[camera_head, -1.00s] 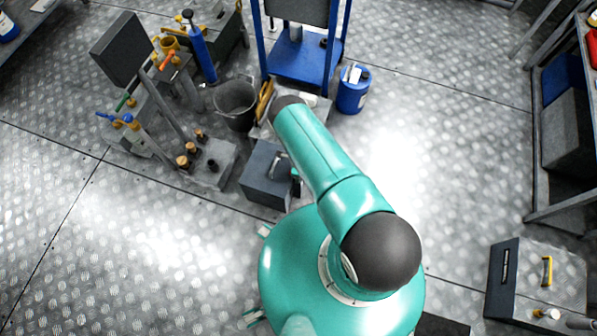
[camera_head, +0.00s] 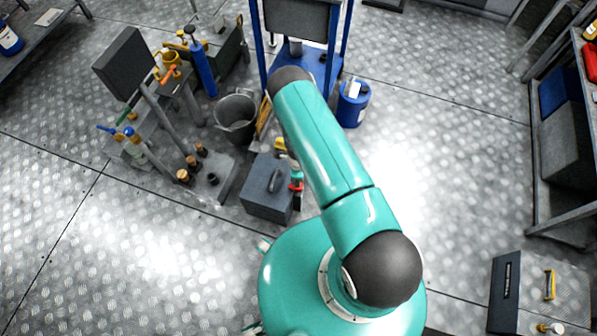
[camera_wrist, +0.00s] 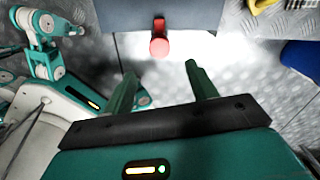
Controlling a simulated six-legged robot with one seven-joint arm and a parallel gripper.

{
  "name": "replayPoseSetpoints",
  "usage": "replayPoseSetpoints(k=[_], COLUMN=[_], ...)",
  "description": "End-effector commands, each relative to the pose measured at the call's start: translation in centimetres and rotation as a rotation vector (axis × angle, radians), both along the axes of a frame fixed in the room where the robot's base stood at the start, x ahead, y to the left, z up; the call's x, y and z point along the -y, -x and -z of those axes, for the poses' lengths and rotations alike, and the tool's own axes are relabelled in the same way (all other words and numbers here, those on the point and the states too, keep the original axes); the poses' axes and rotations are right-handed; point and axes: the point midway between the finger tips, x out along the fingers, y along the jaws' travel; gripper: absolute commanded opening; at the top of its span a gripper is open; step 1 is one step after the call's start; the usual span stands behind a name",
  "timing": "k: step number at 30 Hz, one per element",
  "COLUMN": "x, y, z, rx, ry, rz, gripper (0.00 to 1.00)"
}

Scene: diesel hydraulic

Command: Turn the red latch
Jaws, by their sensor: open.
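The red latch (camera_wrist: 159,43) sticks out from the edge of a dark grey box (camera_wrist: 205,16) at the top of the wrist view. In the head view, a small red part (camera_head: 296,187) shows on the right side of the dark grey box (camera_head: 262,204), beside my arm. My gripper (camera_wrist: 160,76) is open in the wrist view, with its two green fingers apart and nothing between them. The latch lies beyond the fingertips, roughly in line with the gap, and appears apart from them. In the head view, my arm hides most of my gripper.
A grey bucket (camera_head: 236,115) stands behind the box, and a blue drum (camera_head: 353,104) and a blue-framed stand (camera_head: 295,58) are farther back. Valves and pipes on a bench (camera_head: 183,85) are to the left. The metal floor at front left is clear.

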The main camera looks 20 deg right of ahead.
Motion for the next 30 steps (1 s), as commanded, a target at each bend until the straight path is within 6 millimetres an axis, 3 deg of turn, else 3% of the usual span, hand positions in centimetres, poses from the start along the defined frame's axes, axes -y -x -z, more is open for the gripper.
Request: replayPoseSetpoints(k=[6,26,30], x=[0.0,0.0,-0.4], y=[0.0,0.0,-1.4], z=[-2.6,-3.1,-5.1], rx=[0.0,0.0,0.018], ry=[0.0,-0.001,-0.015], rz=[0.0,-0.001,-0.036], gripper=[0.57,0.57,0.57])
